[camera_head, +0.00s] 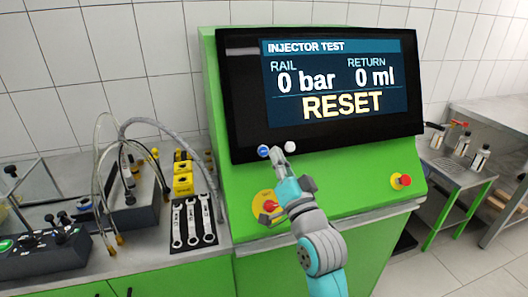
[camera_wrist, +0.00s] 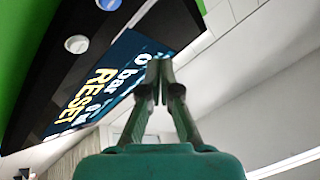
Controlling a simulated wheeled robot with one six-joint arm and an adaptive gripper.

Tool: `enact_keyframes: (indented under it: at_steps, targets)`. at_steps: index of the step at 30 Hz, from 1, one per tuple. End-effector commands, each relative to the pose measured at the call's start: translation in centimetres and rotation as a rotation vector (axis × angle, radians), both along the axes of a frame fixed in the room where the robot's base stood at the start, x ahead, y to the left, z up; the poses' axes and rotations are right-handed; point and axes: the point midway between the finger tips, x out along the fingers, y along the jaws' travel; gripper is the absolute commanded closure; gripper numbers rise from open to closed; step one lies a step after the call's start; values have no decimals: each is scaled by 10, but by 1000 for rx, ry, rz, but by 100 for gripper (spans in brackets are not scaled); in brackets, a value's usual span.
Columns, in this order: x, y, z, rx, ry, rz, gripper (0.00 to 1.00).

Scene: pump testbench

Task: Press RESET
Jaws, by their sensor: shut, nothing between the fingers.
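The black screen panel (camera_head: 235,100) of the green testbench shows "INJECTOR TEST", "RAIL 0 bar", "RETURN 0 ml" and a large yellow "RESET" (camera_head: 342,105). Below the screen at its left end are a blue button (camera_head: 263,150) and a white button (camera_head: 290,146). No label on them is readable. In the wrist view the blue button (camera_wrist: 108,4) and the white button (camera_wrist: 76,44) show at upper left. My gripper (camera_head: 276,153) is shut and empty, its tips by the two buttons. In the wrist view its fingertips (camera_wrist: 160,66) appear apart from both; contact cannot be told in the head view.
A red knob on a yellow base (camera_head: 269,206) sits left of my arm, another red knob (camera_head: 401,181) at the right. Wrenches (camera_head: 192,222), yellow blocks (camera_head: 182,178) and hoses (camera_head: 100,150) lie on the left bench. A side table (camera_head: 455,174) with bottles stands right.

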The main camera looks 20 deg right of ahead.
Motion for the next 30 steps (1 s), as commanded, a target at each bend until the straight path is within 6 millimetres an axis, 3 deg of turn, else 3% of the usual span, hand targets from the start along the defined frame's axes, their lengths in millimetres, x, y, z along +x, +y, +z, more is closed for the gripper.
enact_keyframes:
  at_steps: [15, 30]
  targets:
    - [56, 0, -27, 1, 1, 0, 100]
    - [68, 0, -33, 0, 1, -1, 100]
